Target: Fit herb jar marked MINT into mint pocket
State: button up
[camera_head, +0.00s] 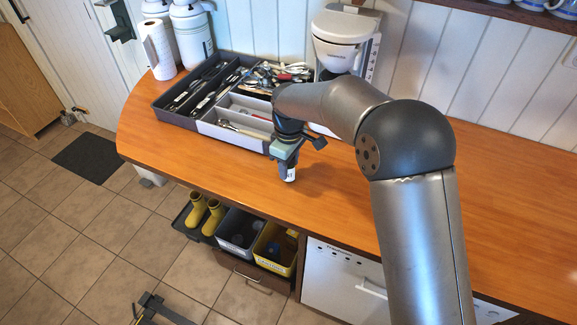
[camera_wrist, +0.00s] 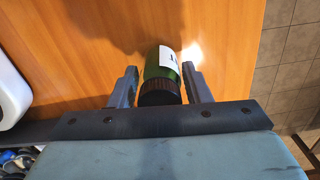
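The herb jar (camera_wrist: 166,64) is dark green with a white label and a dark ribbed cap. In the wrist view its cap sits between the two fingers of my gripper (camera_wrist: 161,88), with no clear gap on either side, and my gripper looks shut on it. In the head view my gripper (camera_head: 287,162) points down over the counter, right of the tray, with the jar's labelled end (camera_head: 290,175) below it. Whether the jar touches the counter is unclear, and its label is unreadable. The utensil tray (camera_head: 178,119) has dark and light grey compartments; I cannot tell which is the mint pocket.
A paper towel roll (camera_head: 159,50) and white canisters (camera_head: 191,34) stand at the back left. The orange wooden counter (camera_head: 220,160) is clear in front of the tray. Bins (camera_head: 238,232) stand below the counter's front edge.

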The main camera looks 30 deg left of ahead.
jog(key=c, duration=0.6)
jog(key=shift+r, duration=0.6)
jog(key=s+d+r+b, duration=0.5)
jog(key=d+r, duration=0.7)
jog(key=d, duration=0.1)
jog(key=w+d+f+m+p, duration=0.4)
jog(key=w+d+m+p, duration=0.3)
jog(key=w+d, duration=0.6)
jog(key=w+d+f+m+p, duration=0.1)
jog(key=d+m, duration=0.3)
jog(key=d, duration=0.3)
jog(key=d+f+m+p, duration=0.1)
jog(key=d+f+m, duration=0.1)
jog(key=d+m, duration=0.2)
jog(key=w+d+f+m+p, duration=0.1)
jog(key=d+f+m+p, duration=0.1)
jog(key=d, duration=0.8)
jog(key=shift+w+d+f+m, duration=0.1)
jog(key=shift+w+d+m, duration=0.25)
jog(key=shift+m, duration=0.55)
